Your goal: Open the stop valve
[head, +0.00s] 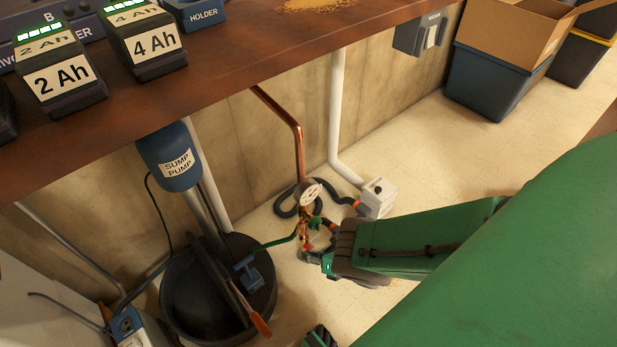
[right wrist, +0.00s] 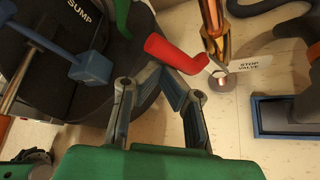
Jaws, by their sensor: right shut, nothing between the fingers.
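The stop valve's red lever (right wrist: 175,53) shows in the right wrist view, sticking out to the left from beside the upright copper pipe (right wrist: 215,30). A "STOP VALVE" label (right wrist: 254,66) lies on the floor to the right of the pipe foot. In the head view the red lever (head: 308,246) is small and partly hidden beneath the gauge. My right gripper (right wrist: 159,72) is shut and empty, its fingertips close below the lever; I cannot tell whether they touch. It also shows in the head view (head: 312,257). A green-and-black part, likely my left gripper (head: 320,338), shows at the bottom edge; its fingers are unclear.
A round gauge (head: 310,192) stands above the valve. The black sump basin (head: 185,310) is to its left, with a blue clamp (head: 250,271) on its rim. A white box (head: 377,198) with a hose is right. The bench (head: 240,65) overhangs.

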